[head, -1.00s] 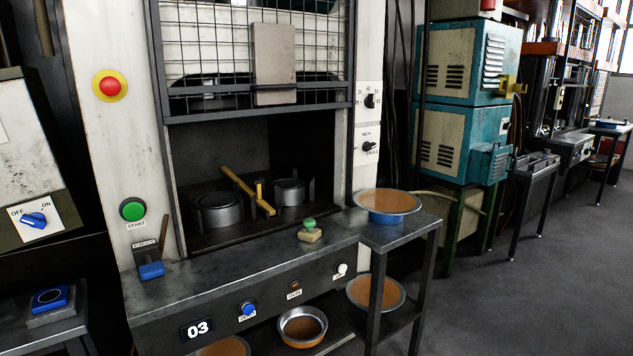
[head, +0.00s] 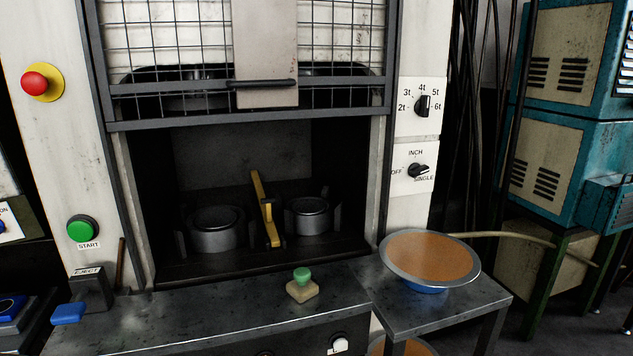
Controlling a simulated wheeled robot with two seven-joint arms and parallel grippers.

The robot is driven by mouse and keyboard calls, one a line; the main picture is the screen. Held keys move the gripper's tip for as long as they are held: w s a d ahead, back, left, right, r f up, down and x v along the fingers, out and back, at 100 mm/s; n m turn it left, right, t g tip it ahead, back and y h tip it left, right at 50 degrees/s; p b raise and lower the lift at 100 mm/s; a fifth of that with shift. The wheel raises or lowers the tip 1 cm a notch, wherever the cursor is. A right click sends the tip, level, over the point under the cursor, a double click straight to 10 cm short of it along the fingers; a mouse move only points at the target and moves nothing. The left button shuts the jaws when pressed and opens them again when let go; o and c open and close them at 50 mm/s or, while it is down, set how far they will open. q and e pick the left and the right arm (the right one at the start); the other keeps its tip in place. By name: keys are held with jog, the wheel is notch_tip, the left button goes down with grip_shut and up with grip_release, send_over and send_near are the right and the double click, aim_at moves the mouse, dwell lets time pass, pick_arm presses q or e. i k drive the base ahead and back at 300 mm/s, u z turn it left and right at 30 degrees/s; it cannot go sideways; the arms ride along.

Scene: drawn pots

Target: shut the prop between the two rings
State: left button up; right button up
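The yellow prop (head: 264,209) stands between the two rings inside the dark opening of the machine. The left ring (head: 214,230) is a dark metal cylinder on the machine bed. The right ring (head: 307,215) is a similar, slightly smaller-looking cylinder. Neither of my grippers shows in the head view.
A mesh guard (head: 250,60) hangs raised above the opening. A green-knobbed block (head: 302,287) sits on the front ledge. A wide pan (head: 430,258) of brown material stands on the side table at right. A blue eject lever (head: 68,313) sticks out at left.

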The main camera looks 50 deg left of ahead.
aim_at(264, 203)
jog(key=i, duration=0.8)
jog(key=u, duration=2.9)
